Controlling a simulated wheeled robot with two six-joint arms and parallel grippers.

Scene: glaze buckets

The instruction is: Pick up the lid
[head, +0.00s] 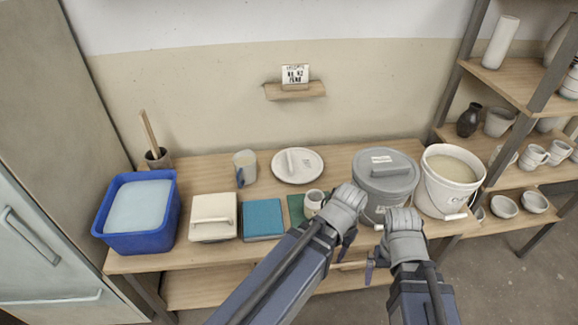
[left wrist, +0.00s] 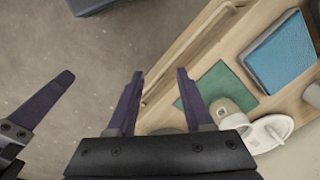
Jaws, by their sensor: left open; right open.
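A round white lid (head: 306,171) with a raised handle lies flat on the wooden table near the wall. It also shows in the left wrist view (left wrist: 272,136), partly hidden. An open white bucket (head: 442,196) of cream glaze stands at the table's right. Beside it a grey bucket (head: 373,201) wears its own grey lid (head: 398,168). My left gripper (head: 346,241) is open and empty, in front of the grey bucket and apart from the white lid; its spread fingers show in the left wrist view (left wrist: 160,76). My right gripper (head: 378,262) is open and empty, just right of it.
A teal block (head: 262,218), white box (head: 212,217), pitcher (head: 245,167) and blue tub (head: 140,240) stand leftward. A pottery shelf (head: 520,85) is at right.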

